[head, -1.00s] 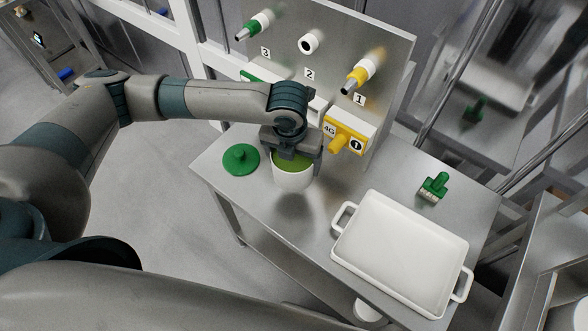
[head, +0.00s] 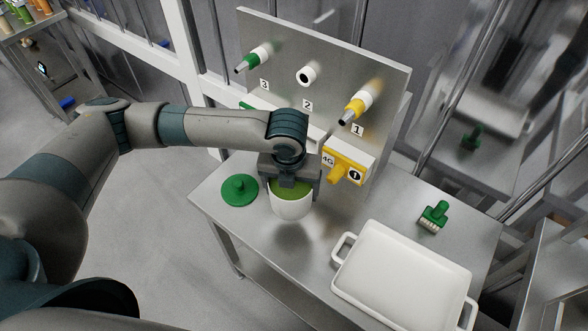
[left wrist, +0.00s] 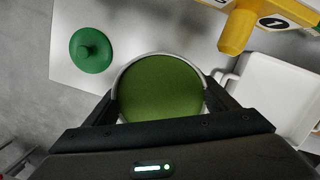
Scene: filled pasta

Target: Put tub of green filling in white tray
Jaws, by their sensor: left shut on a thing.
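The tub of green filling (head: 291,204) is a white round tub with green filling at its top, upright over the left part of the steel table. My left gripper (head: 289,180) is shut on it from above. In the left wrist view the green filling (left wrist: 160,90) fills the middle, with the left gripper's fingers (left wrist: 160,108) on either side of the rim. I cannot tell whether the tub touches the table. The white tray (head: 400,270) lies empty on the right of the table, apart from the tub; it also shows in the left wrist view (left wrist: 272,95). My right gripper is not in view.
A green lid (head: 239,190) with a knob lies left of the tub. A green brush (head: 434,215) lies behind the tray. A yellow dispenser block (head: 347,163) stands close behind the tub on the upright panel. The table between tub and tray is clear.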

